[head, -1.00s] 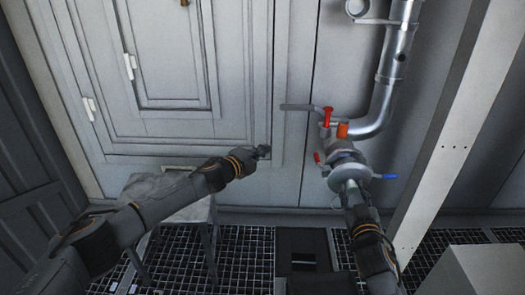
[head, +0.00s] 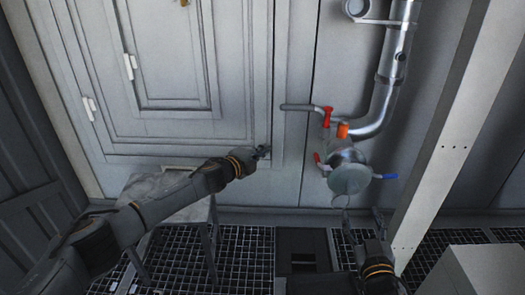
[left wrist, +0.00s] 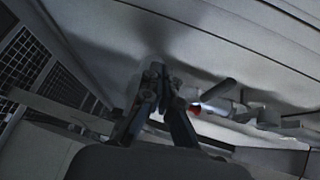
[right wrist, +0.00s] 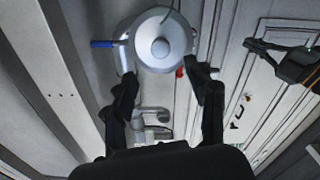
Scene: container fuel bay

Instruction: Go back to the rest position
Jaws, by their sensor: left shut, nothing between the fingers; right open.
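My left gripper (head: 263,152) is shut and empty in front of the grey panelled door. Its closed fingers (left wrist: 158,75) show in the left wrist view. My right gripper (head: 362,216) is open and empty, below and in front of the round capped pipe coupling (head: 350,178). In the right wrist view its parted fingers (right wrist: 165,80) stand on either side of the lower part of the picture, with the coupling's round cap (right wrist: 160,42) beyond them. A visible gap separates them from the cap in the head view.
A silver pipe (head: 388,85) with red, orange and blue handles runs up the wall. A grey stool (head: 165,190) stands below the panelled door (head: 165,60). A white post (head: 440,160) and a pale box (head: 487,270) are on the right. Grating (head: 245,255) covers the floor.

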